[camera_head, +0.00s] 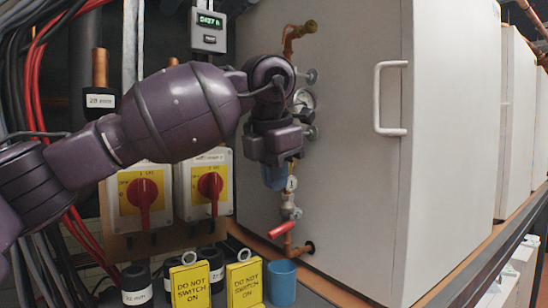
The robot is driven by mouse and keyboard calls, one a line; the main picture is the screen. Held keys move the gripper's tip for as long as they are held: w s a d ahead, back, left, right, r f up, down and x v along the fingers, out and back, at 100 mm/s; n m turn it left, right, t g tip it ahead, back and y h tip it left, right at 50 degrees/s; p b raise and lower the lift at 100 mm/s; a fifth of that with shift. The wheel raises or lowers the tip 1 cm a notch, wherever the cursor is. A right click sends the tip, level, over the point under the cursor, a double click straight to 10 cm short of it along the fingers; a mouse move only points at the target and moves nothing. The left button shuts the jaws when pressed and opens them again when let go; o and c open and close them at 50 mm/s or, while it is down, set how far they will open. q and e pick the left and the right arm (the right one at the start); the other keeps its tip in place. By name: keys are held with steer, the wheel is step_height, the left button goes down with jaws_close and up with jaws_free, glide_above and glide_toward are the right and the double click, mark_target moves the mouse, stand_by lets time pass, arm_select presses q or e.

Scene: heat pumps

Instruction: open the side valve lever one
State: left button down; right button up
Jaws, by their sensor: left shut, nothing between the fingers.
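The side of the grey-white heat pump cabinet (335,150) carries a run of copper and metal pipework. A valve with a red lever (282,229) sits low on this pipework, its lever tilted slightly up to the right. My left arm reaches in from the left, and my left gripper (273,148) is in front of the upper pipework, above the red lever and apart from it. The gripper is shut and empty; its fingertips are hard to make out. It hides part of the pipe. My right gripper is not in view.
Two red rotary switches (143,193) (210,185) are on the left. Yellow "do not switch on" signs (190,286) and a blue cup (282,284) stand below. A white handle (390,98) protrudes from the cabinet.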

mark_target(280, 227)
arm_select(q)
steer(key=p+x, duration=0.1)
steer(key=x, duration=0.5)
steer(key=shift+w+f, duration=0.1)
steer(key=shift+f, duration=0.2)
steer(key=shift+w+d+f, duration=0.1)
steer(key=shift+f, duration=0.25)
steer(key=shift+w+f, duration=0.1)
steer(key=shift+f, duration=0.25)
steer(key=shift+f, duration=0.1)
